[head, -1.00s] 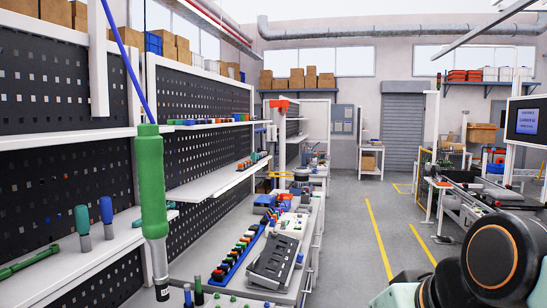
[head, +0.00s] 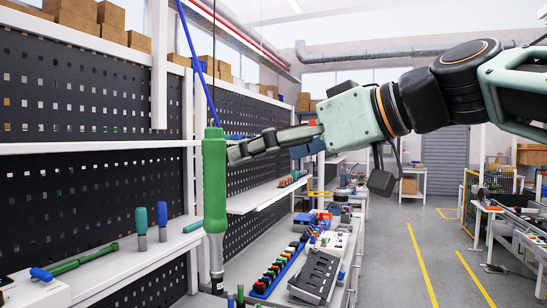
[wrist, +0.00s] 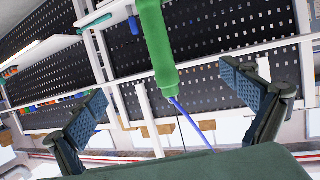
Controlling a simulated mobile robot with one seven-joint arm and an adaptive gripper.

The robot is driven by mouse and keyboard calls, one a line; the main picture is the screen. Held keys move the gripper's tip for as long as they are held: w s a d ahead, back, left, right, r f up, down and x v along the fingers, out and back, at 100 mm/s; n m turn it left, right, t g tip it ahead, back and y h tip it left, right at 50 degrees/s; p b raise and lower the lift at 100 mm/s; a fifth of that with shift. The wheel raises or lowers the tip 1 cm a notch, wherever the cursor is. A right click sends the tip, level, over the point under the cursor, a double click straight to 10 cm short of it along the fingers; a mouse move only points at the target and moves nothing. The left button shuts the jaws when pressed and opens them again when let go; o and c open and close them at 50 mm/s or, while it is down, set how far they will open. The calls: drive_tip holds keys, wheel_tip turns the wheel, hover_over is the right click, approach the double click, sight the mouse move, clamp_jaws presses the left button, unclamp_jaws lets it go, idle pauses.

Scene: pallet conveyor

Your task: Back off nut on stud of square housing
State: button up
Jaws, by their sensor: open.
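A green hanging power tool (head: 215,180) with a silver lower shaft hangs upright on a blue cord (head: 192,62). My gripper (head: 235,153) reaches in from the right, its fingers close to the upper part of the tool. In the wrist view my gripper (wrist: 166,96) is open, and the green tool (wrist: 157,45) shows between and beyond the fingertips; I see no contact. I cannot make out the square housing, its stud or the nut in these frames.
A bench below holds a sloped grey fixture (head: 314,276) and a blue rack (head: 274,272) of coloured parts. Teal and blue-handled screwdrivers (head: 162,220) stand on the shelf at left, beside a perforated black panel (head: 80,195). Open floor (head: 395,265) lies to the right.

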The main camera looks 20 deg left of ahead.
sight(222, 170)
drive_tip(key=x, duration=1)
drive_tip(key=shift+a+f, duration=0.1)
drive_tip(key=shift+a, duration=0.2)
drive_tip(key=shift+x, duration=1.25)
clamp_jaws()
idle(0.6)
idle(0.5)
drive_tip(key=shift+s+d, duration=0.1)
